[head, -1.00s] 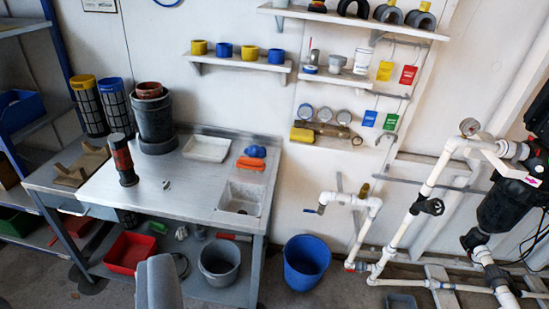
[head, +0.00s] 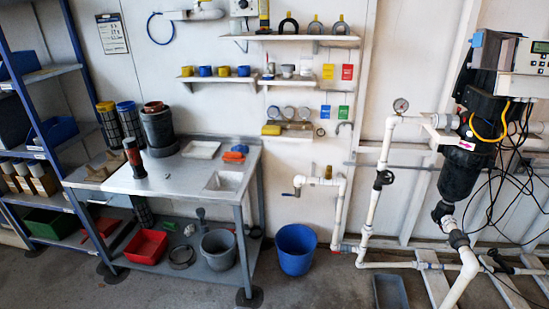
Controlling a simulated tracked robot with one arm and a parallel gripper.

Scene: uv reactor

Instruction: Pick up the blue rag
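A small crumpled blue thing, which looks like the blue rag (head: 240,148), lies on the steel workbench (head: 180,182) at its back right. Whether the two touch is too small to tell. My gripper is not in view, and nothing of my arm shows near the bench.
A white tray (head: 201,149), a dark red-and-black cylinder (head: 134,158) and a dark grey pot (head: 159,130) stand on the bench. A blue bucket (head: 295,249) stands on the floor at right. White pipes (head: 372,215) rise further right. The floor in front is clear.

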